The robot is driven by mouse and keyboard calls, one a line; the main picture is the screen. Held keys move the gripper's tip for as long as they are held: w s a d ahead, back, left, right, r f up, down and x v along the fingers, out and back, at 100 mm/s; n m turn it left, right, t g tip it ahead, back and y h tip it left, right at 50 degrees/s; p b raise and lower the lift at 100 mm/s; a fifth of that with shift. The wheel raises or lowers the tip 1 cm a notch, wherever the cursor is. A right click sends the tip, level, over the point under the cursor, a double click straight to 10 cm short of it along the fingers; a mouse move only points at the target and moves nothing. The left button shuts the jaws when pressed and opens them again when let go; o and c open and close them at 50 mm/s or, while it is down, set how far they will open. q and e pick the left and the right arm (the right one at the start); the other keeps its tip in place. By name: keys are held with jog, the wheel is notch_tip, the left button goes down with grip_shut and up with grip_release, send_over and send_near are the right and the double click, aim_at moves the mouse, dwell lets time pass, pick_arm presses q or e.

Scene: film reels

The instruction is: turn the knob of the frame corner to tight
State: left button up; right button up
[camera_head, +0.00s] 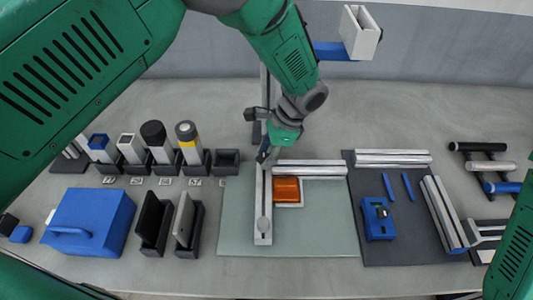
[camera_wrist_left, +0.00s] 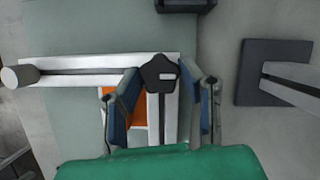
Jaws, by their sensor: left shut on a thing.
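A frame corner of two pale profiles lies on the green mat (camera_head: 310,230). One profile (camera_head: 263,205) runs toward me and the other (camera_head: 310,164) runs right. An orange block (camera_head: 287,190) sits in the inside angle. In the left wrist view the dark knob (camera_wrist_left: 157,71), with a small pale mark, sits where the profiles meet. My left gripper (camera_head: 266,156) reaches down onto this corner and hides the knob in the head view. Its fingers (camera_wrist_left: 160,84) are shut on the knob, one on each side. My right gripper is not in view.
Left stand a blue box (camera_head: 88,222) and several black holders with tools. Right of the mat, a dark board (camera_head: 400,245) carries profiles, blue strips and a blue clamp-like block (camera_head: 377,218). An upright post (camera_head: 262,90) stands behind the corner. The mat's front is clear.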

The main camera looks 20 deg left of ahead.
pick_arm(q)
jog(key=o, duration=1.1)
jog(key=shift+o, duration=0.2)
jog(key=v, duration=1.2)
jog(key=shift+w+d, duration=0.1)
jog(key=shift+w, duration=0.05)
